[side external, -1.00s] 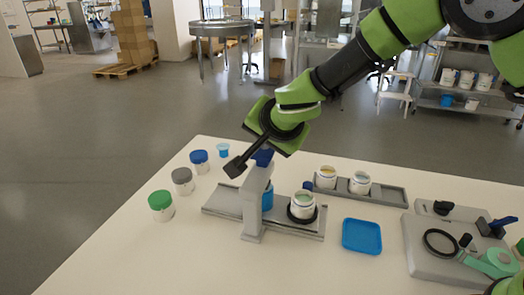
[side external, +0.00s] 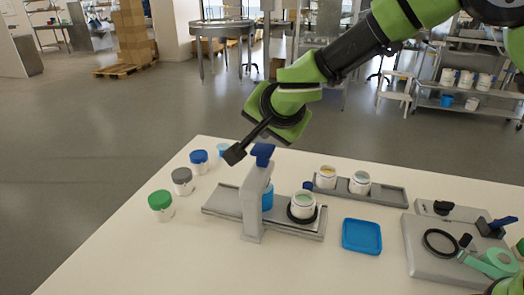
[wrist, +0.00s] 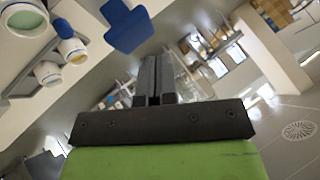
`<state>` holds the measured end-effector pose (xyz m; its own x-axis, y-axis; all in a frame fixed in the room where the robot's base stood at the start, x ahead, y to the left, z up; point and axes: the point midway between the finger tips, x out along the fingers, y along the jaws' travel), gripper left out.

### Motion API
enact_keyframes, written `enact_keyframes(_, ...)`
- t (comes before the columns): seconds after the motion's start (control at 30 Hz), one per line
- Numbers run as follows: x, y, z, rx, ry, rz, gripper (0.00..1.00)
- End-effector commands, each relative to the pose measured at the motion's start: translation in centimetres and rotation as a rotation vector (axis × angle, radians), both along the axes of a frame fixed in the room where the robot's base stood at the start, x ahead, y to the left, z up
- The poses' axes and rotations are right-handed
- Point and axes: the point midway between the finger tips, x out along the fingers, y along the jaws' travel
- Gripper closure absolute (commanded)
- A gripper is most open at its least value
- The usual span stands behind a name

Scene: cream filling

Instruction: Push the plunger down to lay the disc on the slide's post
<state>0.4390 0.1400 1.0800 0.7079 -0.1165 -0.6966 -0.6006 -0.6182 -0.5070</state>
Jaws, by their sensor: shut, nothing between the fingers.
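The blue plunger handle (side external: 263,153) stands at the top of the grey press stand (side external: 253,205). It also shows at the top of the wrist view (wrist: 127,25). My gripper (side external: 234,154) is shut and empty, in the air to the left of the handle and apart from it. Its closed fingers show in the wrist view (wrist: 153,75). The grey slide (side external: 225,203) runs under the stand. A blue cylinder (side external: 267,198) shows behind the stand's upright. I cannot make out the disc or the slide's post.
An open white jar (side external: 303,203) stands in a dark ring on the slide's right end. Two jars sit in a grey tray (side external: 393,193) behind. A blue dish (side external: 361,236) lies at right. Several lidded jars stand left, including a green-lidded one (side external: 160,203).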

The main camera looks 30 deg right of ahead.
Motion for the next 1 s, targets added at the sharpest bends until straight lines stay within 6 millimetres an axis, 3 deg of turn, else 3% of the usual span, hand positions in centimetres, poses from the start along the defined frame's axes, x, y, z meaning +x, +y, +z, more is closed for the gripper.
enact_keyframes(0.33,0.0,0.0,0.4,0.000,-0.002,-0.001,1.00)
enact_keyframes(0.8,0.1,0.0,5.3,0.002,-0.004,-0.002,1.00)
enact_keyframes(1.0,0.0,0.0,6.1,0.000,-0.001,0.001,1.00)
